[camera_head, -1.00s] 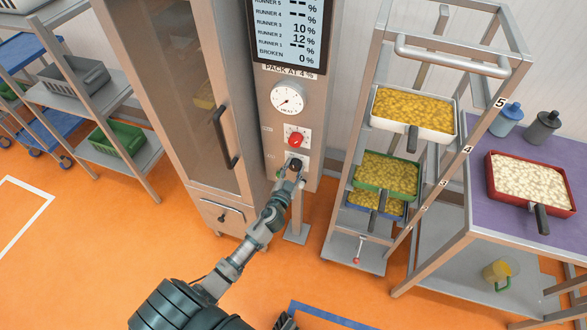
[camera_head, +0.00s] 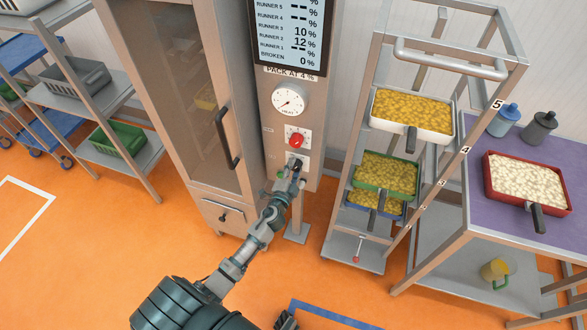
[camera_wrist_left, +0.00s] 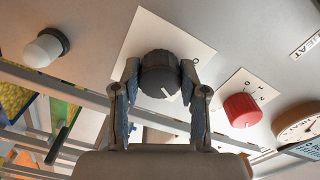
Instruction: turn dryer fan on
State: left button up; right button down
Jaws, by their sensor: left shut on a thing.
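The dryer's control panel (camera_head: 311,140) carries a black rotary knob (camera_wrist_left: 158,76) on a white label plate (camera_wrist_left: 137,39). My left gripper (camera_head: 294,170) is at this knob; in the left wrist view (camera_wrist_left: 158,100) its two fingers sit on either side of the knob, shut on it. A white mark on the knob points to the lower right of that view. Part of the plate's lettering is hidden. A red knob (camera_head: 297,140) sits above the black one; it also shows in the left wrist view (camera_wrist_left: 242,110).
A round gauge (camera_head: 288,99) and a screen (camera_head: 289,35) are above the knobs. The dryer door (camera_head: 184,90) with a dark handle is to the left. A rack (camera_head: 440,150) with filled trays and a purple-topped table (camera_head: 545,155) stand right. A pale lamp (camera_wrist_left: 43,48) is near the knob.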

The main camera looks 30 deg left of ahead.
pick_arm(q)
jog(key=shift+d+f, duration=0.1)
jog(key=shift+f, duration=0.05)
pick_arm(e)
jog(key=shift+w, duration=0.15)
pick_arm(q)
jog(key=o, duration=1.1)
jog(key=shift+o, duration=0.2)
jog(key=shift+d, duration=0.1)
jog(key=shift+s, duration=0.4)
jog(key=v, duration=1.1)
pick_arm(e)
jog(key=shift+s, duration=0.25)
